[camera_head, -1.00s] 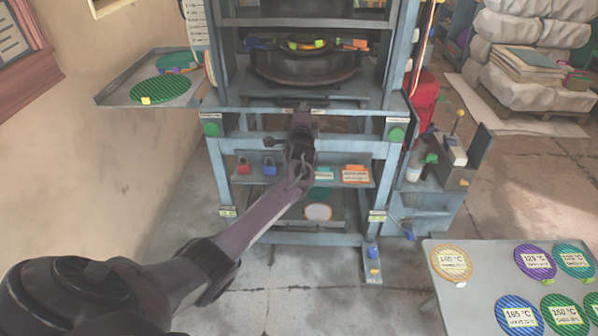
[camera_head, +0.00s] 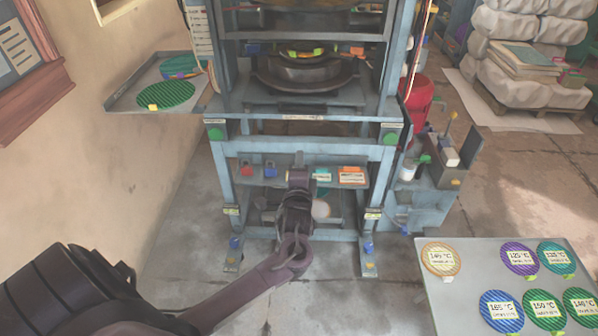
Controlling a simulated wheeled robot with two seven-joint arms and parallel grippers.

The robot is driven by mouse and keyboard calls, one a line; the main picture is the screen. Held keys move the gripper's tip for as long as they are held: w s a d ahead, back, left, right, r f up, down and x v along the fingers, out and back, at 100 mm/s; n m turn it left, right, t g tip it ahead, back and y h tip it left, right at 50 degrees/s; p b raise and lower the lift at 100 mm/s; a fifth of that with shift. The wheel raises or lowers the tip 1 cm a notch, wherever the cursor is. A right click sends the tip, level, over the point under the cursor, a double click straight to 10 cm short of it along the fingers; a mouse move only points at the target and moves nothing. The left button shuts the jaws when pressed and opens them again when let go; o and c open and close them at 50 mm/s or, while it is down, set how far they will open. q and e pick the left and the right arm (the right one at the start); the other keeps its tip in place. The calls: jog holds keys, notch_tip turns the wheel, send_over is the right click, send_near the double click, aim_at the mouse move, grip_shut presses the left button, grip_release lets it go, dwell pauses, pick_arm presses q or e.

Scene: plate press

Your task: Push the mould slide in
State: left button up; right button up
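The press (camera_head: 387,155) is a blue-grey frame in the middle of the view. The mould slide (camera_head: 270,100) is a flat grey plate at its mid level, carrying a dark round mould (camera_head: 305,76) with coloured tabs above it. The mould stands inside the frame, between the uprights. My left gripper (camera_head: 298,178) is below and in front of the slide, apart from it, before the press's lower shelf. Its fingers point away from me and I cannot tell whether they are open. My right gripper is not in view.
A side tray (camera_head: 125,100) with green discs sticks out at the left. A table (camera_head: 440,300) with several round temperature plates is at the lower right. The lower shelf (camera_head: 262,181) holds small padlocks and labels. A red bin (camera_head: 418,97) stands right of the press. Floor in front is bare.

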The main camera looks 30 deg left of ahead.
pick_arm(q)
jog(key=shift+v, duration=2)
